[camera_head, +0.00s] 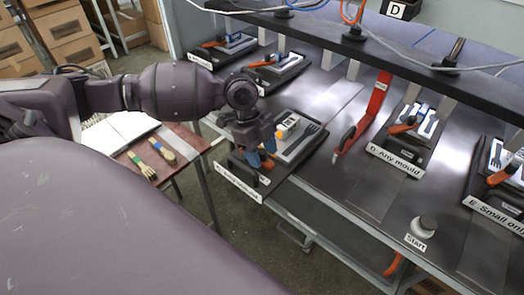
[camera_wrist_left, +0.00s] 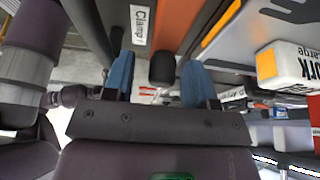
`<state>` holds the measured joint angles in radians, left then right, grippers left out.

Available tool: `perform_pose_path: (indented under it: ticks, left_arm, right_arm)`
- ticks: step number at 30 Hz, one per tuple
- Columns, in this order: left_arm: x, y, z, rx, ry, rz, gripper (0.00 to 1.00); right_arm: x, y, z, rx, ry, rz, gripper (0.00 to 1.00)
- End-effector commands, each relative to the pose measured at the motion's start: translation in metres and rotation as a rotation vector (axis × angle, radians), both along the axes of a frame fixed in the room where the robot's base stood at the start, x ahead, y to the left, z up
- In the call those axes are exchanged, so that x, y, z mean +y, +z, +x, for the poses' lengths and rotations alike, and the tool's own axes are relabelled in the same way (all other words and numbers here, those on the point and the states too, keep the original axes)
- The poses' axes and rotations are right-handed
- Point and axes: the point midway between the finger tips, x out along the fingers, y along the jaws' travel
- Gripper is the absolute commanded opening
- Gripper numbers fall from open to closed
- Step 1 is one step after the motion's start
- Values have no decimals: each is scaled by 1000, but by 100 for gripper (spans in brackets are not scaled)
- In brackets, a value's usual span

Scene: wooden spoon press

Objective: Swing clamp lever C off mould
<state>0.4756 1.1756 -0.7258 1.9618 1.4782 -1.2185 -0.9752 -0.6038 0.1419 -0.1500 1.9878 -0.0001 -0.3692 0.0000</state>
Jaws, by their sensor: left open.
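My left gripper (camera_head: 259,153) is low over the near-left press station, whose front label (camera_head: 238,183) is partly unreadable. In the left wrist view its two blue fingers (camera_wrist_left: 158,80) stand apart. Some orange of the clamp lever (camera_head: 265,161) shows beside the gripper in the head view, the rest hidden. The mould (camera_head: 302,141) lies to the right, with a white and orange block (camera_head: 287,125) near it, lettered in the left wrist view (camera_wrist_left: 287,66). My right gripper is out of view.
A "Clamp" label (camera_wrist_left: 143,27) is close to the fingers. A red lever (camera_head: 365,115) stands right of the station. Station D (camera_head: 396,163) and a Start button (camera_head: 424,227) are further right. A dark shelf bar (camera_head: 380,52) crosses above.

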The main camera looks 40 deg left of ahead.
Motion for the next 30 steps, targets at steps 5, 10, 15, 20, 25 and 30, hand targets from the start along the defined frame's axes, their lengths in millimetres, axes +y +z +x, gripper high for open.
perform_pose_path:
  ticks: [5,10,15,20,25,30]
  left_arm:
    - [1,3,1,-2,1,0,52]
    - [9,22,2,-4,2,2,52]
    - [22,52,3,-4,2,3,52]
    - [32,76,3,-2,1,2,52]
    - [39,93,4,-1,0,1,52]
    - [41,100,4,1,0,1,52]
  right_arm:
    - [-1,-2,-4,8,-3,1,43]
    - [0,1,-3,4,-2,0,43]
    - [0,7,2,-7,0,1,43]
    - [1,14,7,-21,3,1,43]
    - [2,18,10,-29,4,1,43]
    - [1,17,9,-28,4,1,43]
